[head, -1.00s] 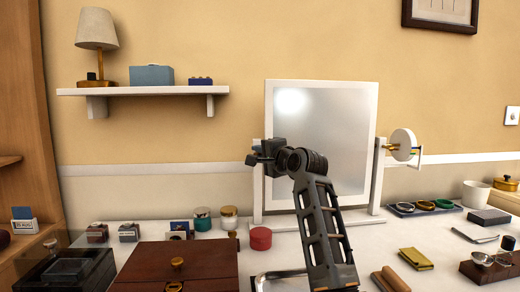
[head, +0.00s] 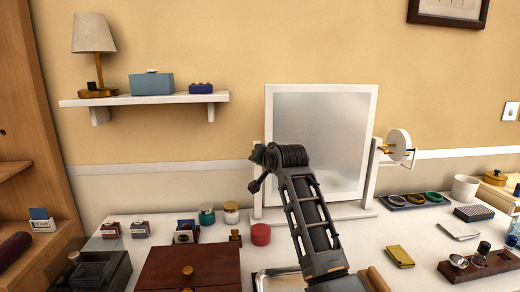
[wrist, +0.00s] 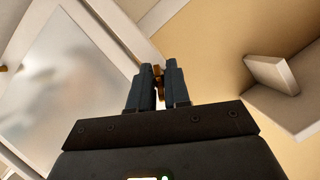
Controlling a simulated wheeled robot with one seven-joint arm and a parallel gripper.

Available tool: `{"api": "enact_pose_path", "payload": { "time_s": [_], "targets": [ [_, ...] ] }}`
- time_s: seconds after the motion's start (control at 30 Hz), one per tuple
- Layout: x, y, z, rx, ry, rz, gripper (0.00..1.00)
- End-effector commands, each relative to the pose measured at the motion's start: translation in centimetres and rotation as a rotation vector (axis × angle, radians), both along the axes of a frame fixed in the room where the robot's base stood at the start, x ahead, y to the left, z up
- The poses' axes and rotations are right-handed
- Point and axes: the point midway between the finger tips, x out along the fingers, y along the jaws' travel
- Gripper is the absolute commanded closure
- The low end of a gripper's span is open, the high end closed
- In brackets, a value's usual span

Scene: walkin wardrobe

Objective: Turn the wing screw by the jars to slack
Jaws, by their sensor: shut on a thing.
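The mirror (head: 315,140) stands in a white frame on the table. In the wrist view, my gripper (wrist: 159,72) is shut on a small brass-coloured wing screw (wrist: 160,86) beside the mirror frame. Only a sliver of the screw shows between the fingers, so I cannot tell its wing angle. The jars stand left of that post: one with a teal lid (head: 207,214), one with a gold lid (head: 231,212), and a red round one (head: 261,234).
A white disc with brass and blue parts (head: 398,145) is on the mirror's right post. A wall shelf (head: 145,99) holds a lamp and boxes at upper left. A brown case (head: 190,266) lies front left. A watch tray (head: 415,202) and white cup (head: 466,188) stand at right.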

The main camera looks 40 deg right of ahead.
Motion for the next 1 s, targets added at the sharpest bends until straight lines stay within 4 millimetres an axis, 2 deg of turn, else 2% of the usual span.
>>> {"api": "enact_pose_path", "payload": {
  "time_s": [1.0],
  "targets": [
    [0.01,0.03,-0.17,-0.756,0.513,0.001,1.00]
  ]
}}
